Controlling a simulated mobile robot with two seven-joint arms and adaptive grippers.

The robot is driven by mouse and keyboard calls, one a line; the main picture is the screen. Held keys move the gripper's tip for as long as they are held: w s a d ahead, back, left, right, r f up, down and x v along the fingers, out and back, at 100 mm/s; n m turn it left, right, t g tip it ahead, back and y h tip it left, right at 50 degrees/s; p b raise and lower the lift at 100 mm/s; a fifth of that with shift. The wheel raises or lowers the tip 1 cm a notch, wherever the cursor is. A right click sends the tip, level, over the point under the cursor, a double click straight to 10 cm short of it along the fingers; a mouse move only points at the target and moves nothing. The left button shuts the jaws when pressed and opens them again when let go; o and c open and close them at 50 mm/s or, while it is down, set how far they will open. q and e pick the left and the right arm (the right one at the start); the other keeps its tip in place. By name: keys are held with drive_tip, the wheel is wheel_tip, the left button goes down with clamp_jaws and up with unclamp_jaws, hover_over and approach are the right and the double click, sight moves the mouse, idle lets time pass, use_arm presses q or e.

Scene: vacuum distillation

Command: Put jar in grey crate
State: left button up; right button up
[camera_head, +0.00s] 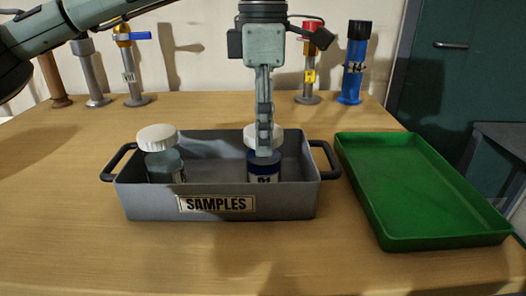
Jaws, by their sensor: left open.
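The grey crate (150,203) stands on the table, with a "SAMPLES" label on its front and a black handle at each end. One jar (163,163) with a white lid stands in the crate's left part. A second jar (264,172) with a white lid and a blue label is in the crate's right part; the crate's front wall hides its base. My left gripper (264,150) points straight down at this second jar and is open. Its fingers cover part of the lid, and I cannot tell whether they touch it. My right gripper is not in view.
An empty green tray (420,190) lies right of the crate, close to its right handle. Several taps stand along the back, including a blue one (352,65) and one with a blue lever (130,70). The table (60,230) in front and at left is clear.

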use_arm(q)
wheel_tip(320, 180, up, 6)
drive_tip(key=shift+f, duration=0.15)
